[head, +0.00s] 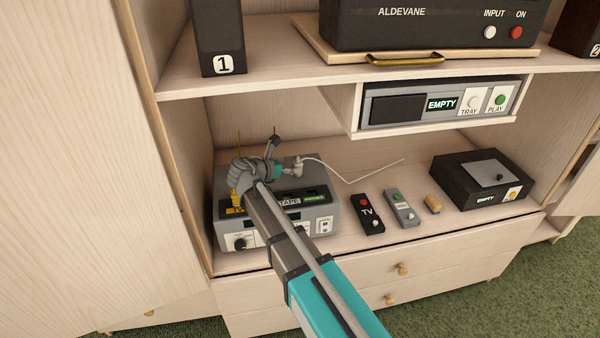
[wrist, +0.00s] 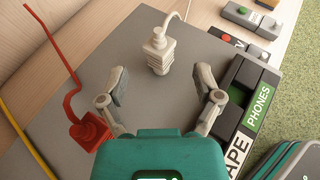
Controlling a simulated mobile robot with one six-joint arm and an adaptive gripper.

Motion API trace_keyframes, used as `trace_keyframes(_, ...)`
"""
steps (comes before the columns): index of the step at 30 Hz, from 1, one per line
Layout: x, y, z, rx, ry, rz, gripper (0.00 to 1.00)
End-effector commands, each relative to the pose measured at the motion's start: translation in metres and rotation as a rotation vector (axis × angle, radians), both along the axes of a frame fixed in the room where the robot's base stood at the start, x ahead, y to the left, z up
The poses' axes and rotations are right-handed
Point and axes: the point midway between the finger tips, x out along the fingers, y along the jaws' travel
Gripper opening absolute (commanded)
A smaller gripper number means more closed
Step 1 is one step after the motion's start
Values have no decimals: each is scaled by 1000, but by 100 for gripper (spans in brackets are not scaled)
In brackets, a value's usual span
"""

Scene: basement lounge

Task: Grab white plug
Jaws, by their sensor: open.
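The white plug (wrist: 158,50) stands on the grey top of a box in the wrist view, its white cord running up and away. In the head view the white plug (head: 297,163) shows just right of my gripper (head: 284,169). In the wrist view my gripper (wrist: 161,80) is open, one finger on each side below the plug. The plug sits ahead of the space between the fingertips, and nothing is held. What the plug's lower end sits in is hidden.
A red plug (wrist: 90,130) with a red cord stands left of my gripper. A yellow plug (head: 236,202) is at the grey box's (head: 325,212) left. Remotes (head: 368,214) and a black box (head: 484,178) lie to the right. A shelf unit (head: 440,118) hangs above.

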Motion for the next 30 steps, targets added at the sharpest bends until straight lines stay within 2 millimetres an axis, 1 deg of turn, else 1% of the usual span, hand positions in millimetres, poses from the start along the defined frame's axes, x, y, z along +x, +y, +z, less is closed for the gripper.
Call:
trace_keyframes(11,2,-1,-2,0,0,0,83)
trace_keyframes(20,25,-16,-18,1,-1,-2,83)
trace_keyframes(24,34,-24,-22,1,-1,0,83)
trace_keyframes(30,38,-28,-22,0,0,1,83)
